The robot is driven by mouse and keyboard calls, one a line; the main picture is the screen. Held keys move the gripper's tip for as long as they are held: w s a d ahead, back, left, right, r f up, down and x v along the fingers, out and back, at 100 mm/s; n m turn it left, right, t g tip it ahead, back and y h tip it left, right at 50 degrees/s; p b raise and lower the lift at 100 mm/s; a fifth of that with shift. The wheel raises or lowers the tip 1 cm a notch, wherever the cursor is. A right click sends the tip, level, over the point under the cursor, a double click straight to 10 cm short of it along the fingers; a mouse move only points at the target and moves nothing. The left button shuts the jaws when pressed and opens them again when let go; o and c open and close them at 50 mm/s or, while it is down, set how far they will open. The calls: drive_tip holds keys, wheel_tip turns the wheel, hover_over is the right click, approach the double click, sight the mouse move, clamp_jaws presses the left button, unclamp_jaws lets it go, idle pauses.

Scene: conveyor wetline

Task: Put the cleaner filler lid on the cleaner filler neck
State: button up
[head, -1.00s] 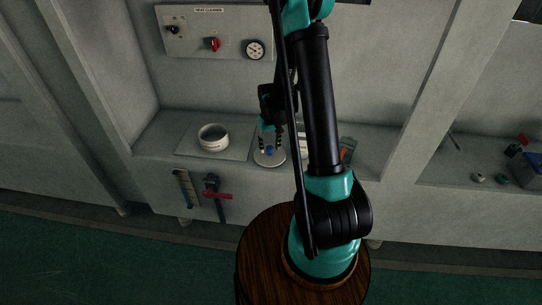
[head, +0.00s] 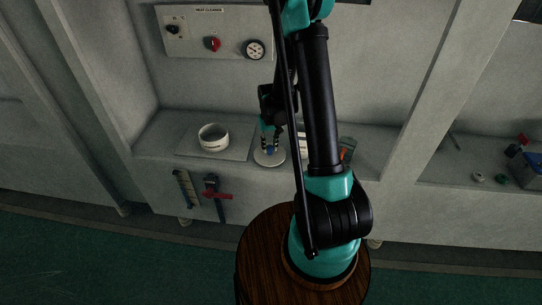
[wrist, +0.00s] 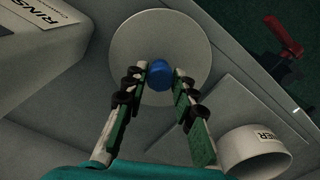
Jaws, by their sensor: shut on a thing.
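The cleaner filler lid is a pale round disc (head: 269,157) with a blue knob, on the shelf in the head view. It also shows in the wrist view (wrist: 188,27). My gripper (head: 270,147) is above the lid with its fingers shut on the blue knob (wrist: 160,73). The lid looks level; I cannot tell whether it still touches the shelf. The cleaner filler neck is a white open ring (head: 213,137) on a flat plate, left of the lid in the head view. In the wrist view the neck (wrist: 254,155) is at the lower right, with part of its label showing.
A white container marked RINSE (wrist: 45,30) stands at the upper left of the wrist view. A red-handled tool (head: 217,194) hangs on the shelf front. A panel with a red knob and gauge (head: 254,49) is above. The plate's edge lies between lid and neck.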

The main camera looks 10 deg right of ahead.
drive_tip(key=shift+r, duration=1.35)
